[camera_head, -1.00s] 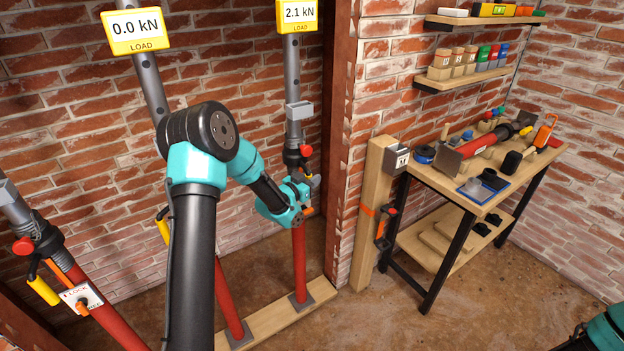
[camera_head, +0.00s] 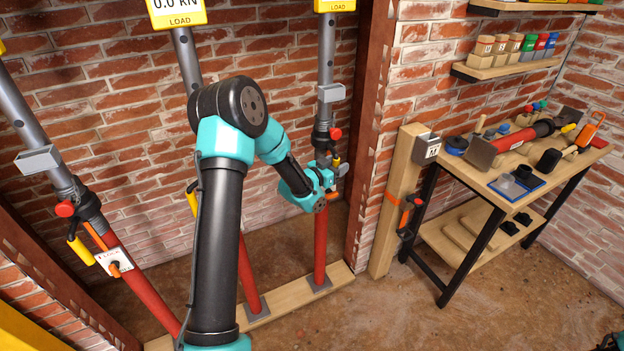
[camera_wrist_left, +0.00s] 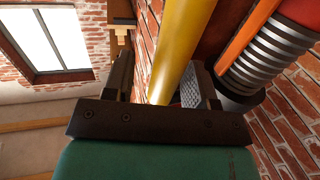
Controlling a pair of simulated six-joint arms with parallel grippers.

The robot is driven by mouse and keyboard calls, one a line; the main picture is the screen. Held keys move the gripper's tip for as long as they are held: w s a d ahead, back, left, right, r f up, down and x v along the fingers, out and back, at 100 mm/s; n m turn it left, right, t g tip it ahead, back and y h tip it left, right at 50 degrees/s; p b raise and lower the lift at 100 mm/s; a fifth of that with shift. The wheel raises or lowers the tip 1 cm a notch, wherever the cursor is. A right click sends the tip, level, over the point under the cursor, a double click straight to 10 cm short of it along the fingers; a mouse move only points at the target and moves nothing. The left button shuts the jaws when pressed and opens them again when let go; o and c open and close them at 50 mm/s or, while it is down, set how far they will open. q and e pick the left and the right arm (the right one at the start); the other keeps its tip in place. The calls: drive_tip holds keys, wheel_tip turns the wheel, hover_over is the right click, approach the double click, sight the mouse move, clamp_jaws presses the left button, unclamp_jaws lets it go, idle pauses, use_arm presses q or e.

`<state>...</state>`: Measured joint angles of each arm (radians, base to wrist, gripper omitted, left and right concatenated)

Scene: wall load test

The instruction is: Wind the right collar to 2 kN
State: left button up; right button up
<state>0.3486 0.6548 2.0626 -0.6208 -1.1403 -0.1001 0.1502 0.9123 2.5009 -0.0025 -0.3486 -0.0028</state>
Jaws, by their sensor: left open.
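The right prop is a grey tube (camera_head: 327,60) over a red tube (camera_head: 320,245), with its collar (camera_head: 322,138) and a red knob (camera_head: 336,133) between them. Its yellow load display (camera_head: 335,5) is cut off at the top, so its number is hidden. My left gripper (camera_head: 331,178) is at the right prop just below the collar. In the left wrist view the yellow handle (camera_wrist_left: 180,45) passes between the open fingers (camera_wrist_left: 163,82). The threaded screw (camera_wrist_left: 275,55) and an orange strip (camera_wrist_left: 247,42) are to the right. Whether the fingers touch the handle is unclear.
The middle prop (camera_head: 248,270) has a partly cropped 0.0 kN display (camera_head: 177,12). The left prop (camera_head: 140,280) leans, with a lock tag (camera_head: 114,261) on it. A wooden post (camera_head: 402,200) and a workbench (camera_head: 545,160) with tools stand right. The floor in front is clear.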

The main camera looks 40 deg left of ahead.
use_arm(q)
drive_tip(key=v, duration=1.6)
drive_tip(key=s+d+f+n+g, duration=0.1)
drive_tip(key=d+f+g, duration=0.35)
drive_tip(key=f, duration=0.35)
drive_tip(key=s+d+f+n+g, duration=0.25)
drive_tip(key=d+f, duration=0.35)
drive_tip(key=f, duration=0.3)
drive_tip(key=s+d+f+g, duration=0.9)
drive_tip(key=s+d+f, duration=0.1)
drive_tip(key=s, duration=0.4)
drive_tip(key=shift+d+n+g, duration=0.4)
drive_tip(key=shift+d+n, duration=0.05)
drive_tip(key=shift+d, duration=0.35)
